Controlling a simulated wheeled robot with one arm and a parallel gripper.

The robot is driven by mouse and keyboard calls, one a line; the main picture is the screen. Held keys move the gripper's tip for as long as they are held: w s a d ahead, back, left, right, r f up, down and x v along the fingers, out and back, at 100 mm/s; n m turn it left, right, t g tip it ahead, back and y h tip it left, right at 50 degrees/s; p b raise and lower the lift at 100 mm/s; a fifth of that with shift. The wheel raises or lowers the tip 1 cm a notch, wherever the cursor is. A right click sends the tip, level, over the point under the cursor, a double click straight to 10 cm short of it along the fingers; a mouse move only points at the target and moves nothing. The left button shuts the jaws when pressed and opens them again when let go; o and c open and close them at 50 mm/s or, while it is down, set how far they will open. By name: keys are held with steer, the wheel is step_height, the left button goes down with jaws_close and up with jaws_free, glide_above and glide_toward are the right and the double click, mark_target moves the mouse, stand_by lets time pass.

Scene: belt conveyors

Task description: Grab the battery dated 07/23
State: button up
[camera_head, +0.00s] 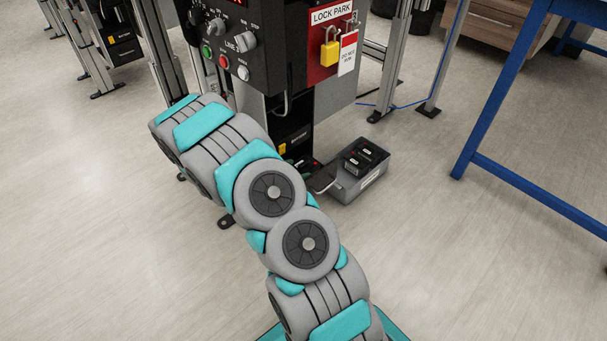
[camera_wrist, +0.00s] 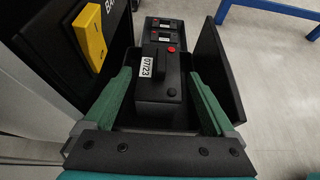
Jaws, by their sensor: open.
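The battery dated 07/23 (camera_wrist: 158,85) is a black block with a handle-like top, a red button and a white label reading 07/23. In the wrist view it stands upright in a dark tray-like holder. My gripper (camera_wrist: 160,95) is open, with one green finger to the left of this battery and one to the right. Gaps show between the fingers and the battery, and nothing is held. In the head view my arm reaches toward the cabinet, and its gripper end is hidden. I cannot pick out the 07/23 label there.
A black cabinet (camera_wrist: 70,45) with a yellow latch is at left in the wrist view. A dark panel (camera_wrist: 217,70) stands close right of the gripper. More dark units (camera_wrist: 166,32) lie beyond. In the head view, a grey box (camera_head: 354,188) holds black batteries; a blue-legged table (camera_head: 495,100) is right.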

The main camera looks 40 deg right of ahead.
mark_target(308, 164)
steer(key=shift+d, duration=1.15)
steer(key=x, duration=0.5)
steer(key=shift+w, duration=0.1)
steer(key=shift+a, duration=0.1)
jaws_close()
